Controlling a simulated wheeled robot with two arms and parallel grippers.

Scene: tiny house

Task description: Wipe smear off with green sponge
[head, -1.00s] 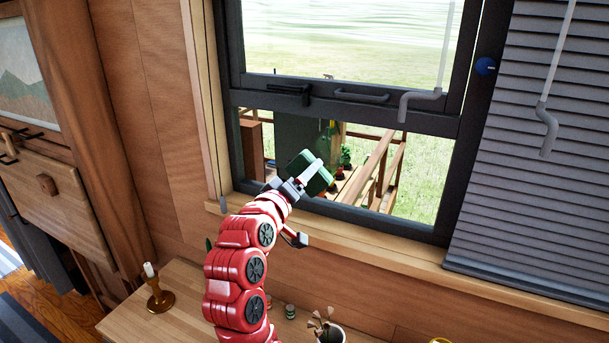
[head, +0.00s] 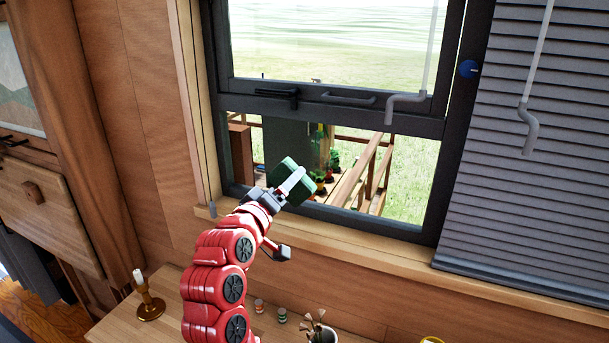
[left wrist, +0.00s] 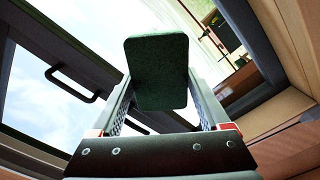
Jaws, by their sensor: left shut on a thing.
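The green sponge (head: 284,174) is a dark green block at the lower left of the lower window pane. My left gripper (head: 291,184) is shut on it and holds it up at the glass. In the left wrist view the sponge (left wrist: 159,74) sits between both fingers of my left gripper (left wrist: 160,95), with the window behind it. I cannot tell whether the sponge touches the glass. I cannot make out a smear on the pane (head: 407,165). My right gripper is not in view.
The dark window frame (head: 350,217) and wooden sill (head: 340,237) lie close below the sponge. A table below holds a candle holder (head: 149,305), small jars (head: 282,316) and a potted plant (head: 322,334). Grey blinds (head: 545,160) hang at the right.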

